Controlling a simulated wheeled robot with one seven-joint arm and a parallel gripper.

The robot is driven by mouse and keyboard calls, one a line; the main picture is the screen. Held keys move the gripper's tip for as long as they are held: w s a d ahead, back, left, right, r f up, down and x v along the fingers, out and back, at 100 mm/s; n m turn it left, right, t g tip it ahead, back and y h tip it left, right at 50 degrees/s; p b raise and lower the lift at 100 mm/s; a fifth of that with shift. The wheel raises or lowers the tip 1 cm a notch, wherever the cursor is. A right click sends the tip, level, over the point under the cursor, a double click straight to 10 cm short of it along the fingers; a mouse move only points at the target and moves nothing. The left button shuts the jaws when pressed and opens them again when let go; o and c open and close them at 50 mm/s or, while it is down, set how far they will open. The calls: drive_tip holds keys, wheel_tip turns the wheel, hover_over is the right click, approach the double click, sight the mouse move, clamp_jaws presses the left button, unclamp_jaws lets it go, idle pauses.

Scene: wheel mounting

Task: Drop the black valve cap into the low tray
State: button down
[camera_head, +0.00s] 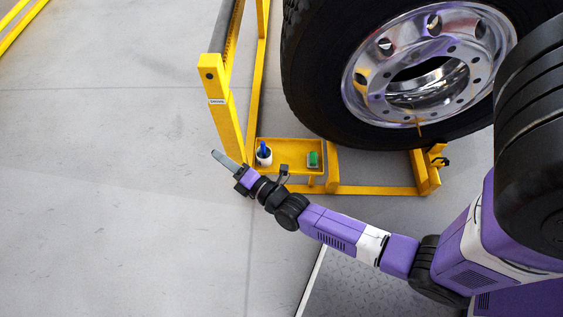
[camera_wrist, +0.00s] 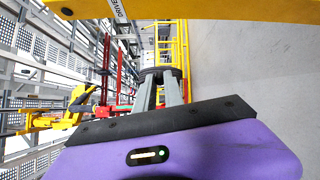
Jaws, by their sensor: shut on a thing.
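My gripper (camera_head: 215,154) reaches out to the left of the yellow post in the head view, apart from the low tray. In the wrist view its two grey fingers (camera_wrist: 160,88) are closed on a dark round piece, which looks like the black valve cap (camera_wrist: 158,72). The cap cannot be made out in the head view. The low yellow tray (camera_head: 290,142) is to the right of my gripper, at the foot of the stand. It is not clearly seen in the wrist view.
The yellow post (camera_head: 222,110) stands between gripper and tray; a yellow beam (camera_wrist: 200,10) crosses the wrist view's top. A large wheel (camera_head: 325,75) is at right.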

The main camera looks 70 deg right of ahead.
drive_tip(key=s+d+f+m+g+h+b, duration=0.35)
drive_tip(key=s+d+f+h+b, duration=0.2)
drive_tip(key=d+f+b, duration=0.65)
drive_tip(key=s+d+f+m+g+h+b, duration=0.2)
drive_tip(key=s+d+f+m+h+b, duration=0.3)
drive_tip(key=d+f+b, duration=0.7)
drive_tip(key=shift+n+y, duration=0.55)
drive_tip(key=shift+n, duration=0.1)
drive_tip(key=d+f+b, duration=0.1)
drive_tip(key=s+d+f+b, duration=0.1)
drive_tip(key=d+f+b, duration=0.1)
drive_tip(key=shift+s+f, duration=0.1)
drive_tip(key=shift+s, duration=0.05)
drive_tip(key=c, duration=1.4)
unclamp_jaws()
drive_tip(key=shift+o, duration=0.2)
drive_tip(key=p+v, duration=0.2)
drive_tip(key=v, duration=0.5)
drive_tip(key=shift+s+a+p, duration=0.2)
drive_tip(key=shift+a+p, duration=0.15)
drive_tip(key=shift+p, duration=0.05)
